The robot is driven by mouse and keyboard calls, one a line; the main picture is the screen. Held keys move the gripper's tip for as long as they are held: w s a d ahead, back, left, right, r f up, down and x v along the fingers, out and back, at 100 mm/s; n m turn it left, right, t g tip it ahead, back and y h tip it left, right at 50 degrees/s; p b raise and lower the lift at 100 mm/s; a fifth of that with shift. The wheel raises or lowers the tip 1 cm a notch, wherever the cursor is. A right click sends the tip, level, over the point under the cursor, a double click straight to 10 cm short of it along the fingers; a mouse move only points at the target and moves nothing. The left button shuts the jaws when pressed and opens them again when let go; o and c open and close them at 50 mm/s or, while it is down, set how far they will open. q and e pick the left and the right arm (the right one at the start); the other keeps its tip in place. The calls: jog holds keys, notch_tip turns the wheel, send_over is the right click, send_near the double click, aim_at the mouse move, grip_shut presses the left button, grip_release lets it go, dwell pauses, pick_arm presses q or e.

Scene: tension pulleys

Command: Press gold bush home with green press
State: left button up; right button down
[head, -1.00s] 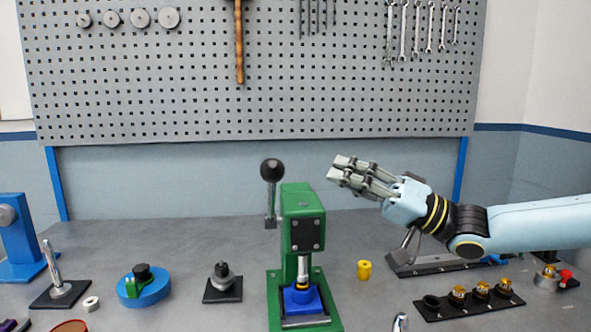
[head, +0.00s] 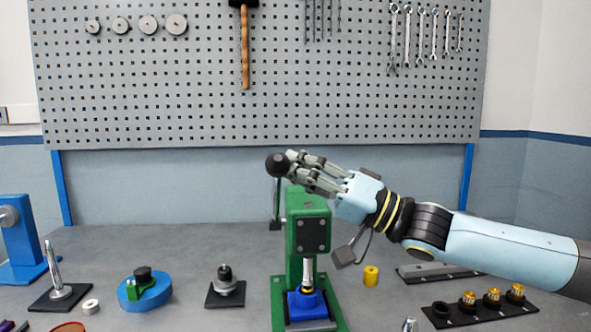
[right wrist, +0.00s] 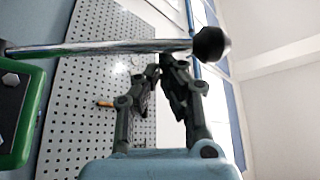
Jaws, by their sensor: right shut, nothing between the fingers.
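The green press (head: 307,230) stands mid-bench with its ram down over a blue block (head: 306,303). A gold bush (head: 307,288) shows small between ram and block; how deep it sits is not clear. The press lever ends in a black ball knob (head: 277,164), raised at the press's left. My right gripper (head: 290,160) is shut and empty, its fingertips at the knob. In the right wrist view the fingertips (right wrist: 163,62) are just below the lever rod (right wrist: 110,47), near the knob (right wrist: 210,44); contact is unclear. My left gripper is not in view.
A yellow cylinder (head: 370,276) stands right of the press. A black rack (head: 478,309) with several gold bushes is at the front right. A blue disc fixture (head: 146,290) and a black-based post (head: 225,288) are at the left. The back bench is mostly clear.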

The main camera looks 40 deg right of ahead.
pick_arm(q)
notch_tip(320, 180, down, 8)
jog(key=b, duration=0.7)
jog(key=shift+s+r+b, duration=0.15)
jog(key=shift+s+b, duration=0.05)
jog(key=shift+b, duration=0.15)
pick_arm(e)
jog(key=s+a+f+n+g+y, duration=0.2)
jog(key=s+f+n+y, duration=0.1)
jog(key=f+n, duration=0.3)
jog(key=shift+s+f+n+y, duration=0.4)
jog(key=shift+n+y, duration=0.3)
jog(key=shift+n, duration=0.2)
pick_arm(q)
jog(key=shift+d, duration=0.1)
pick_arm(e)
notch_tip(320, 180, up, 5)
jog(key=d+p, duration=0.1)
jog(key=p, duration=0.2)
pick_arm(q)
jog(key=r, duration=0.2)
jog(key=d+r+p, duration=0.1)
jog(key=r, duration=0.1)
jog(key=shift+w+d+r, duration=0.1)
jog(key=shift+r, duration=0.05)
pick_arm(e)
jog(key=d+v, duration=0.1)
jog(key=v, duration=0.8)
jog(key=shift+r, duration=0.3)
